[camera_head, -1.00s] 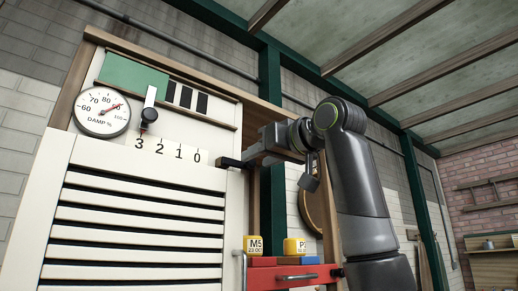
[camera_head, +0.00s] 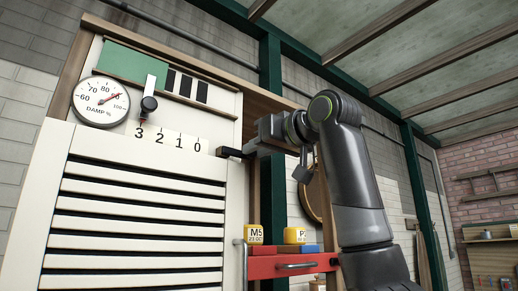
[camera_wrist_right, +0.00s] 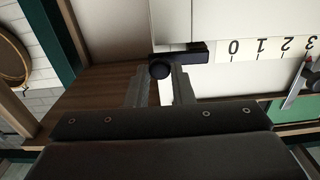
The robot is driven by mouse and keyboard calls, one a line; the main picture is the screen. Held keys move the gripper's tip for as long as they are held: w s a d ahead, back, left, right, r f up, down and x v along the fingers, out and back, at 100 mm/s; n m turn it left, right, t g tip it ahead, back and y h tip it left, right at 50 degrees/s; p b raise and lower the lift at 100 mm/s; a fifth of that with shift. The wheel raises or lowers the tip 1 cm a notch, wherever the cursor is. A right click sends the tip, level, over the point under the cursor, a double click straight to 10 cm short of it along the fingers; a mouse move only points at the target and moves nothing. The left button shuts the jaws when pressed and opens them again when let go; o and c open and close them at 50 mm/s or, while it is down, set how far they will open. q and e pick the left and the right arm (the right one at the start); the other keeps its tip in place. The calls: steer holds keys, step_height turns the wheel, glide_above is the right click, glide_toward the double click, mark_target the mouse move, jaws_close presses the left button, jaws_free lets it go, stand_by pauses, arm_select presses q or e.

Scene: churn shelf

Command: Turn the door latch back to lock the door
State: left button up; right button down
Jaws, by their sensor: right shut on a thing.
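The door (camera_head: 140,215) is a white slatted panel on the left of the head view. The latch (camera_head: 230,153) is a dark bar at its upper right edge. It lies roughly sideways there, right of the printed 0. My right gripper (camera_head: 252,150) reaches it from the right and is shut on it. In the right wrist view the latch (camera_wrist_right: 188,57) shows as a black bar with a round knob, at the tips of the gripper fingers (camera_wrist_right: 160,84). The exact contact is partly hidden. My left gripper is out of view.
Above the door are a DAMP dial (camera_head: 100,101) and a slider (camera_head: 148,102) over the numbers 3 to 0. A red drawer unit (camera_head: 262,268) with yellow boxes (camera_head: 254,233) stands below my right arm. A green post (camera_head: 270,80) rises behind the arm.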

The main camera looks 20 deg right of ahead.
steer(key=f+m+b, duration=0.1)
steer(key=m, duration=0.1)
steer(key=f+m+b, duration=0.1)
steer(key=m+b, duration=0.1)
steer(key=shift+a+f+m, duration=0.15)
steer(key=shift+a+m, duration=0.05)
steer(key=shift+m, duration=0.2)
steer(key=m+b, duration=0.1)
steer(key=f+m+b, duration=0.1)
steer(key=m, duration=0.1)
steer(key=a+m+b, duration=0.1)
steer(key=m, duration=0.1)
steer(key=shift+s+a+f+b, duration=0.1)
steer(key=shift+s+f+b, duration=0.15)
steer(key=shift+f+b, duration=0.15)
steer(key=m, duration=0.1)
steer(key=a+m+b, duration=0.1)
steer(key=m, duration=0.1)
steer(key=m+b, duration=0.1)
steer(key=shift+s+a+f+m, duration=0.25)
steer(key=shift+a+f+m, duration=0.05)
steer(key=shift+f+m, duration=0.1)
steer(key=shift+s+a+m+b, duration=0.15)
steer(key=shift+a+m+b, duration=0.15)
steer(key=shift+m, duration=0.5)
steer(key=shift+s+a+m+b, duration=0.15)
steer(key=shift+a+m, duration=0.15)
steer(key=shift+m, duration=0.5)
